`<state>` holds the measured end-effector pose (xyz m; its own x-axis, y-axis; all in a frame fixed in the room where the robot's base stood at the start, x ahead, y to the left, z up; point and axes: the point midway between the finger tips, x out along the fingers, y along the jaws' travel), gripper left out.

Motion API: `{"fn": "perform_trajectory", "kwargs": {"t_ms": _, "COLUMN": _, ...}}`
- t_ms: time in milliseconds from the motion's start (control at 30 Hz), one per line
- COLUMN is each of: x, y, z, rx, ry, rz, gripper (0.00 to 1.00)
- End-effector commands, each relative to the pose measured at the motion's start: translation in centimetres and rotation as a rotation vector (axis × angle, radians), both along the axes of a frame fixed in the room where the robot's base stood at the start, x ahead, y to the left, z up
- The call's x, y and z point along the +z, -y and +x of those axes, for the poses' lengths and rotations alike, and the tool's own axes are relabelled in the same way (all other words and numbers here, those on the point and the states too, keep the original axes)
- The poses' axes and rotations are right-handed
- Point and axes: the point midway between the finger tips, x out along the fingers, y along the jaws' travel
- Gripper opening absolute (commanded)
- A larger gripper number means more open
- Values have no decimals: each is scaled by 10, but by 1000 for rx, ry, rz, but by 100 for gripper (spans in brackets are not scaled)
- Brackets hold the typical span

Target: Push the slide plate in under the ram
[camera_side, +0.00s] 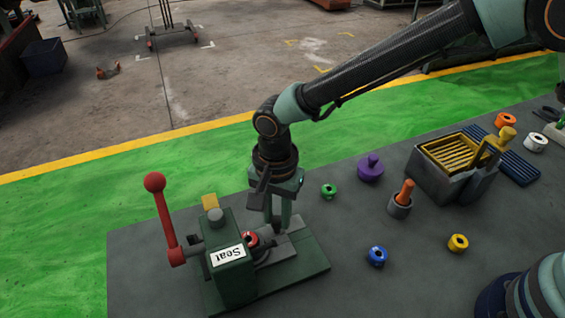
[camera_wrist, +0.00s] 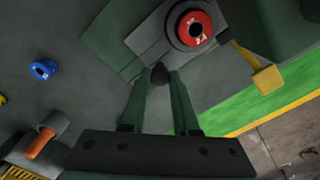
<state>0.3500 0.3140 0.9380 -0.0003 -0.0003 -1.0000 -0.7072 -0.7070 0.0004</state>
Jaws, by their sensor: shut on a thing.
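The green press (camera_side: 230,268), labelled "Seat", stands at the front left of the bench. Its grey slide plate (camera_side: 286,249) sticks out on the right side over the green base. A red ring (camera_side: 250,240) sits on the plate close to the press body; it also shows in the wrist view (camera_wrist: 192,28). My gripper (camera_side: 280,226) points down at the plate's outer end. In the wrist view its fingers (camera_wrist: 160,78) are shut on the plate's dark knob (camera_wrist: 160,73). The ram itself is not clearly visible.
A red lever (camera_side: 163,218) rises left of the press. A green ring (camera_side: 328,190), a blue ring (camera_side: 377,256) and a yellow ring (camera_side: 458,243) lie to the right. A purple knobbed piece (camera_side: 370,169), an orange-handled tool (camera_side: 404,193) and a grey bin (camera_side: 436,181) stand farther back.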

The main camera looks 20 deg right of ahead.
Motion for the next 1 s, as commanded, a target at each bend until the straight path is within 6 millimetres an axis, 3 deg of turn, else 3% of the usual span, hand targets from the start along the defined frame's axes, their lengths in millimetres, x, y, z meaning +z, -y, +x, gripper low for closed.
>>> {"fn": "perform_trajectory", "kwargs": {"t_ms": 767, "x": 1, "y": -1, "z": 0, "rx": 1, "ry": 1, "rz": 1, "gripper": 0}}
{"fn": "perform_trajectory", "kwargs": {"t_ms": 1000, "x": 1, "y": -29, "z": 1, "rx": 4, "ry": 2, "rz": 2, "gripper": 0}}
